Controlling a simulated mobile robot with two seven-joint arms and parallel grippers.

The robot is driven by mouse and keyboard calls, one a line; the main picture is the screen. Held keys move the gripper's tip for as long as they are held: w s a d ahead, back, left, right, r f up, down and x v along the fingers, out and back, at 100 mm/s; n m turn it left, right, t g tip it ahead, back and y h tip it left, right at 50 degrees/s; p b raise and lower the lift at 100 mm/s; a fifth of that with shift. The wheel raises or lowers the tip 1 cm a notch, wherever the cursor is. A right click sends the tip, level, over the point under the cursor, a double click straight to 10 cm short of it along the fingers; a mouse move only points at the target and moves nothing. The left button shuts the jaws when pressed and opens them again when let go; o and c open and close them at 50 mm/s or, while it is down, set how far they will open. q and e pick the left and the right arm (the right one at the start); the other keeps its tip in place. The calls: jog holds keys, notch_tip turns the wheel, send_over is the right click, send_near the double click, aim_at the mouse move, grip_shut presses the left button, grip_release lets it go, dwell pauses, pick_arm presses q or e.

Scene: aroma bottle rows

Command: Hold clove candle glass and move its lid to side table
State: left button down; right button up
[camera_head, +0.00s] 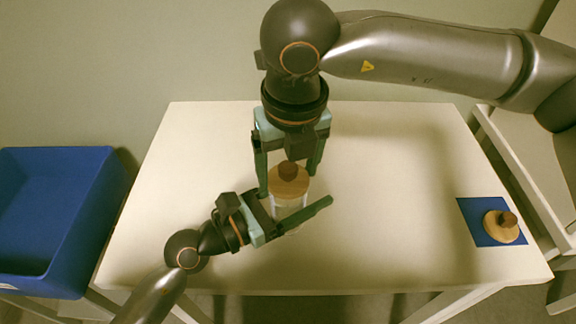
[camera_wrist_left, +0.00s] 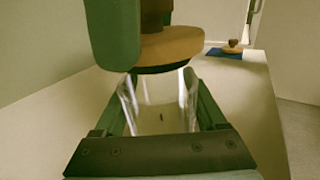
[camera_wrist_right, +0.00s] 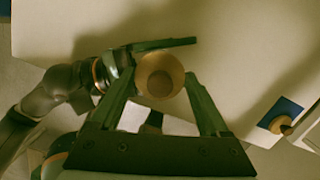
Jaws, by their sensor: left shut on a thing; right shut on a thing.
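The clear candle glass (camera_head: 289,207) stands on the white table, left of its middle. My left gripper (camera_head: 297,200) is shut around its sides; the left wrist view shows the glass (camera_wrist_left: 160,112) between the fingers. The round wooden lid (camera_head: 288,184) with a dark brown knob is at the top of the glass. My right gripper (camera_head: 288,176) comes down from above and is shut on the lid, which shows between its fingers in the right wrist view (camera_wrist_right: 160,75). In the left wrist view the lid (camera_wrist_left: 172,47) is at the rim; I cannot tell whether they touch.
Another wooden lid with a brown knob (camera_head: 501,227) sits on a blue mat (camera_head: 472,212) at the table's right end. A blue bin (camera_head: 60,165) is at the left. A pale piece of furniture (camera_head: 515,150) stands at the right. The table's middle right is clear.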

aim_at(287, 164)
jog(key=shift+r, duration=0.15)
jog(key=shift+r, duration=1.9)
pick_arm(q)
grip_release()
jog(key=shift+a, duration=0.1)
